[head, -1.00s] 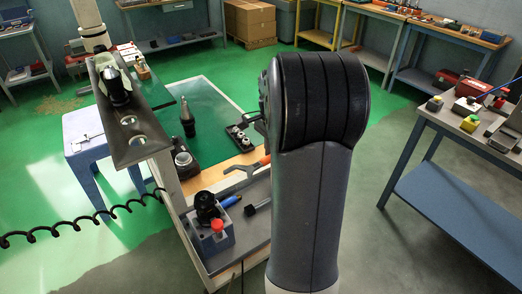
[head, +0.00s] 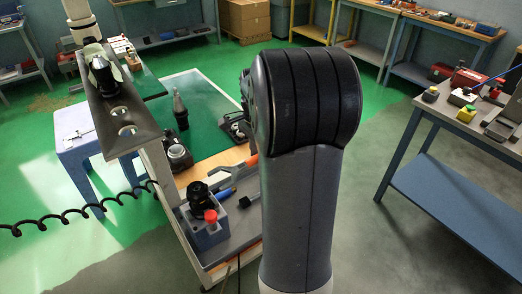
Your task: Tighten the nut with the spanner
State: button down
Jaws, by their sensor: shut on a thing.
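An orange and grey spanner (head: 251,161) shows at the right side of the tooling cart. Its orange part runs behind my arm and the rest is partly covered. A black tool holder (head: 198,191) stands upright in a grey-blue block (head: 206,237) with a red knob (head: 210,216), near the cart's front. A nut cannot be made out on it at this size. The spanner is apart from this block. My gripper is hidden behind my large grey and black arm link, so its hold cannot be seen.
The cart also carries a dark cone-shaped tool (head: 180,111), a round dark part (head: 178,154), a blue-handled tool (head: 227,193) and a small black-headed tool (head: 248,201). A metal shelf (head: 125,120) overhangs its left side. A workbench (head: 450,195) stands right, with open floor between.

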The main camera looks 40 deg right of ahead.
aim_at(238, 168)
jog(key=shift+a+f, duration=0.2)
jog(key=shift+f, duration=0.05)
jog(key=shift+a+r, duration=0.1)
jog(key=shift+a, duration=0.15)
jog(key=shift+a+r+p, duration=0.1)
jog(key=shift+r+p, duration=0.1)
jog(key=shift+p, duration=0.9)
jog(key=shift+f, duration=0.1)
jog(key=shift+a+f, duration=0.15)
jog(key=shift+a, duration=0.1)
jog(key=shift+s+a+b, duration=0.15)
jog(key=shift+a+b, duration=0.25)
jog(key=shift+a, duration=2.25)
jog(key=shift+s, duration=0.2)
